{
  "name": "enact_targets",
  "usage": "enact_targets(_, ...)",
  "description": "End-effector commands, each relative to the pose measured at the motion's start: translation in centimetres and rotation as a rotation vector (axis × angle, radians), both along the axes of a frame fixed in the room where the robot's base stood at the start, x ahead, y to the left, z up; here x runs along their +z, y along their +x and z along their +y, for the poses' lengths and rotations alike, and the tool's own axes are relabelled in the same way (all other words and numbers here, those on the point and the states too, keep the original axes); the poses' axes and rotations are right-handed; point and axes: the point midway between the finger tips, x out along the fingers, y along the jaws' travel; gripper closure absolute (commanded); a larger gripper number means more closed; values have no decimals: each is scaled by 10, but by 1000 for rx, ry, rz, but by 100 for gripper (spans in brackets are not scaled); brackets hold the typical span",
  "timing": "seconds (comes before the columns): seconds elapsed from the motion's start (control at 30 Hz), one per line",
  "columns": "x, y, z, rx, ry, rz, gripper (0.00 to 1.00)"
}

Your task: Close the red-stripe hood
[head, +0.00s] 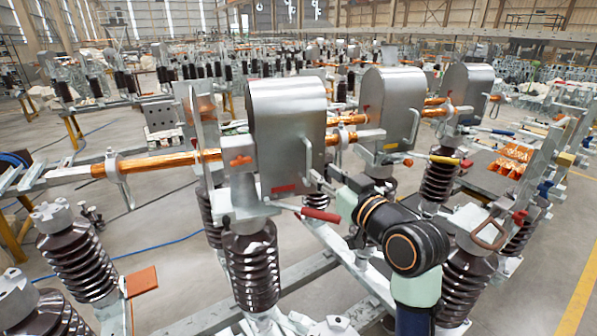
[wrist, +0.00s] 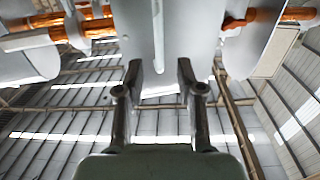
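The nearest rounded grey metal hood (head: 287,125) stands at centre in the head view, above a brown ribbed insulator (head: 251,268). It carries a red stripe (head: 284,188) low on its face and a bent bar handle (head: 308,155) on its right side. A red-gripped lever (head: 320,215) sticks out below it. My gripper is right of this lever in the head view, its fingers hard to make out behind my wrist. In the wrist view my gripper (wrist: 160,77) is open and empty, fingers apart. A grey hood face (wrist: 120,22) with a bar handle (wrist: 157,45) shows beyond the fingertips.
Two similar hoods, a middle one (head: 392,108) and a far one (head: 468,92), stand behind to the right. A yellow lever (head: 445,160) sits near the middle one. Copper-coloured rods (head: 165,162) run sideways at hood height. More insulators (head: 77,262) stand at left.

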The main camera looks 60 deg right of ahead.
Motion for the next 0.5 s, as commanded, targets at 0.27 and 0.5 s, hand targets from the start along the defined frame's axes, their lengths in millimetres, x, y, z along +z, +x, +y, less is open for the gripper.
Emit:
enact_targets(0.27,3,40,-24,4,5,-1,63)
enact_targets(0.5,1,63,-39,2,3,-2,63)
